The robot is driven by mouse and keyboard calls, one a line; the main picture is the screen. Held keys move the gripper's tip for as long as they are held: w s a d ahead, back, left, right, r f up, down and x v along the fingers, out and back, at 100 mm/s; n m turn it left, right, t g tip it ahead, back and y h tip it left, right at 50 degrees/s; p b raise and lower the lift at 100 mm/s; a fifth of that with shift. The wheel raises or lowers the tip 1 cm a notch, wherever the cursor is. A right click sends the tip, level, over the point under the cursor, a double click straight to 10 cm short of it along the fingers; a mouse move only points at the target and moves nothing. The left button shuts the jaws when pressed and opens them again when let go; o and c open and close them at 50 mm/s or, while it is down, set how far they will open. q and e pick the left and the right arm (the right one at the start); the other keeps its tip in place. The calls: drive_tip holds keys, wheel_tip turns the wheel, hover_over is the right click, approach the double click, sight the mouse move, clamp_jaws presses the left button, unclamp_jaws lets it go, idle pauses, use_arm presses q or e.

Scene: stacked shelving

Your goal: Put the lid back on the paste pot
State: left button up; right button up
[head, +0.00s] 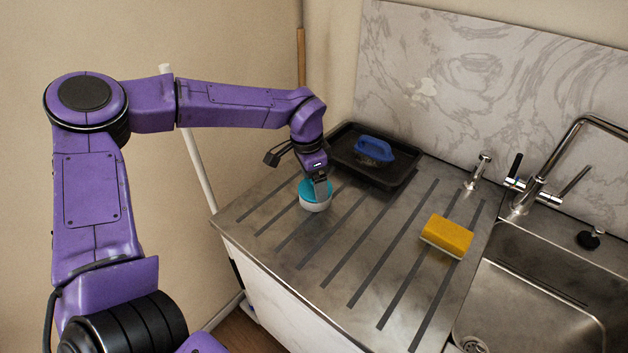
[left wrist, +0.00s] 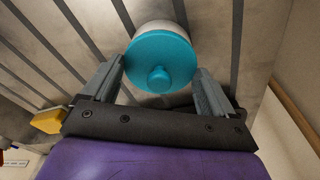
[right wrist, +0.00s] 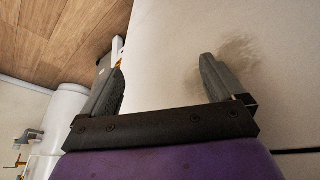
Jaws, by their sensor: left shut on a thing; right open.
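The white paste pot (head: 316,205) stands on the steel draining board near its left edge. Its teal lid (head: 309,190) is right at the top of the pot. In the left wrist view the round lid (left wrist: 160,55) with its knob lies between the two fingers, and the white pot (left wrist: 163,25) shows behind it. My left gripper (head: 319,186) is shut on the lid, reaching down from above. I cannot tell whether the lid is fully seated or slightly apart from the rim. My right gripper (right wrist: 163,72) is open and empty, away from the pot.
A yellow sponge (head: 446,235) lies to the right, beside the sink (head: 530,310) and tap (head: 525,200). The ribbed board between pot and sponge is clear.

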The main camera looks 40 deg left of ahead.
use_arm(q)
drive_tip(key=shift+f+b, duration=0.2)
drive_tip(key=shift+b, duration=0.75)
idle(1.3)
drive_tip(key=o, duration=0.8)
drive_tip(key=shift+r+p, duration=1.9)
drive_tip(key=shift+r, duration=1.65)
clamp_jaws()
drive_tip(key=shift+f, duration=0.15)
drive_tip(key=shift+f+b, duration=2)
drive_tip(key=shift+b, duration=0.1)
